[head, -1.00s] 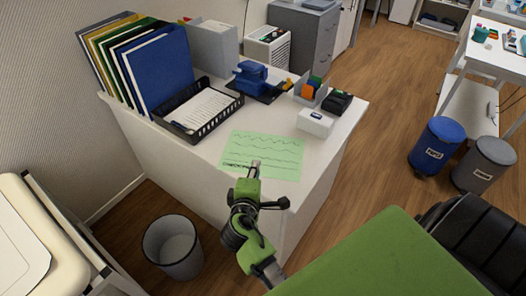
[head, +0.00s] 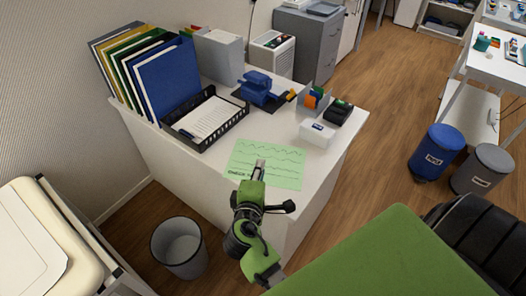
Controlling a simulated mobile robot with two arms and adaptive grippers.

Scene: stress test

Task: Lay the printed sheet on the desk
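The printed sheet (head: 283,161) is light green with dark wavy lines and a line of black text. It appears to lie flat on the white desk (head: 214,165), near the front edge. My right gripper (head: 260,164) comes up from the bottom of the head view and overlaps the sheet's lower middle, covering part of the text. Whether its fingertips touch the sheet or hover above it I cannot tell. The gap between its fingers is too small to make out. My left gripper is not in view.
A black letter tray (head: 235,118), a blue hole punch (head: 262,87), a white box (head: 317,135) and upright folders (head: 168,76) stand behind the sheet. A waste bin (head: 180,248) is on the floor at lower left; a blue bin (head: 437,152) is at right.

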